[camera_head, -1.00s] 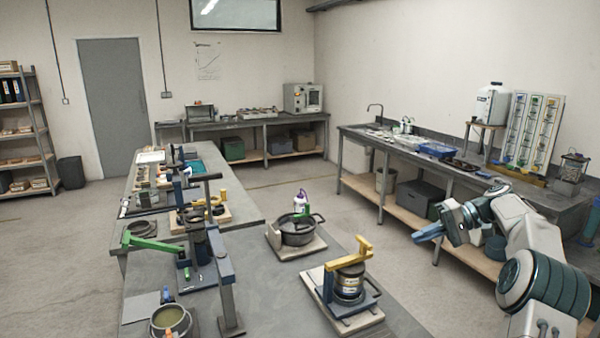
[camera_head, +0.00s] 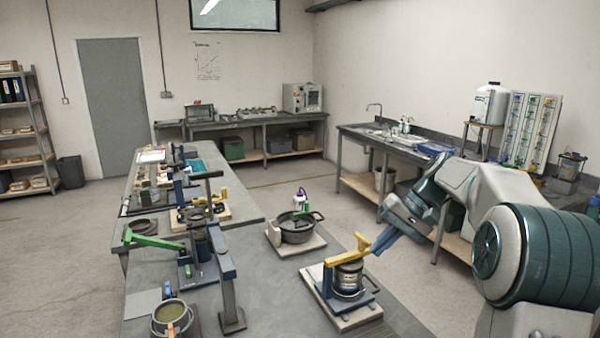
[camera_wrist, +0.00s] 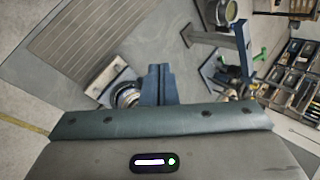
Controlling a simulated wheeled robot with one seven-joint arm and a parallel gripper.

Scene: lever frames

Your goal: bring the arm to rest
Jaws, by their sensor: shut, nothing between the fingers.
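My gripper (camera_head: 382,241) shows in the camera_head view at the right of the near bench, with blue fingers shut and nothing held. Its tips appear close to the yellow lever (camera_head: 347,257) of a press on a wooden base; I cannot tell whether they touch. In the camera_wrist view my gripper (camera_wrist: 158,72) points away from the camera with its fingers together. A dark round jar (camera_head: 349,279) stands under that lever, and part of the press (camera_wrist: 125,94) is hidden behind my fingers in the camera_wrist view.
A green-handled lever (camera_head: 152,238), a tall grey post (camera_head: 229,290) and an open pot (camera_head: 172,318) stand on the left. A sink counter (camera_head: 372,143) runs along the right wall. Open floor lies between the benches.

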